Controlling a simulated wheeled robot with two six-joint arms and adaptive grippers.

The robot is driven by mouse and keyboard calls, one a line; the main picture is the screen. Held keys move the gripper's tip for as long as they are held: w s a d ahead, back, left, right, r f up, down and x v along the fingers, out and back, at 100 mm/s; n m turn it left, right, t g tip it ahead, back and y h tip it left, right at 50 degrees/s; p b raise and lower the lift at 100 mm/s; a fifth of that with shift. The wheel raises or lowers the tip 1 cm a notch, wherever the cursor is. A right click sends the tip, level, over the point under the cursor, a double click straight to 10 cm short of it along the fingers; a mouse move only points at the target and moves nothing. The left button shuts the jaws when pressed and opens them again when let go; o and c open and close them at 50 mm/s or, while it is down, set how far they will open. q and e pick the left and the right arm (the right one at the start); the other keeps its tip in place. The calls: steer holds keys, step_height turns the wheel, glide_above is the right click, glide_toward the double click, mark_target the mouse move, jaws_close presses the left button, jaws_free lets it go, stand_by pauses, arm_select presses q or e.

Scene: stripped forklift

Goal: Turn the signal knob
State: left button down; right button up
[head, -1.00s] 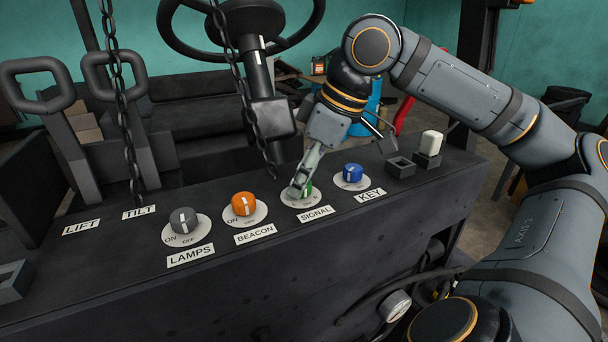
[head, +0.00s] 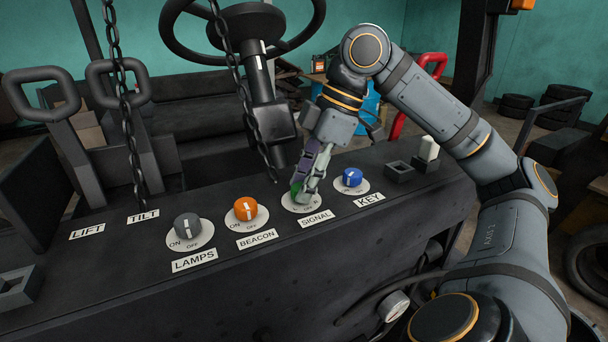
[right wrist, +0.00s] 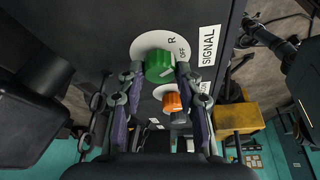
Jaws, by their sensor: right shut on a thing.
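The green signal knob (head: 297,190) sits on a round white plate on the dark panel, above the SIGNAL label (head: 315,218). My right gripper (head: 304,192) is at this knob, with its fingers on either side and hiding much of it in the head view. In the right wrist view the green knob (right wrist: 159,66) lies between the two fingertips (right wrist: 160,75), and its white mark slants toward the OFF side. My left gripper is not in view.
The blue KEY knob (head: 351,177) is close on the right, the orange BEACON knob (head: 245,209) and grey LAMPS knob (head: 187,226) on the left. A white switch (head: 429,148) stands at the panel's right end.

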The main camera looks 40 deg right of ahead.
steer(key=shift+w+n+g+y+p, duration=0.1)
steer(key=shift+n+g+y+p, duration=0.35)
steer(key=shift+n, duration=0.85)
steer(key=shift+p, duration=0.3)
steer(key=o, duration=1.1)
steer(key=shift+d+h, duration=0.1)
steer(key=shift+h, duration=0.15)
steer(key=shift+o, duration=0.2)
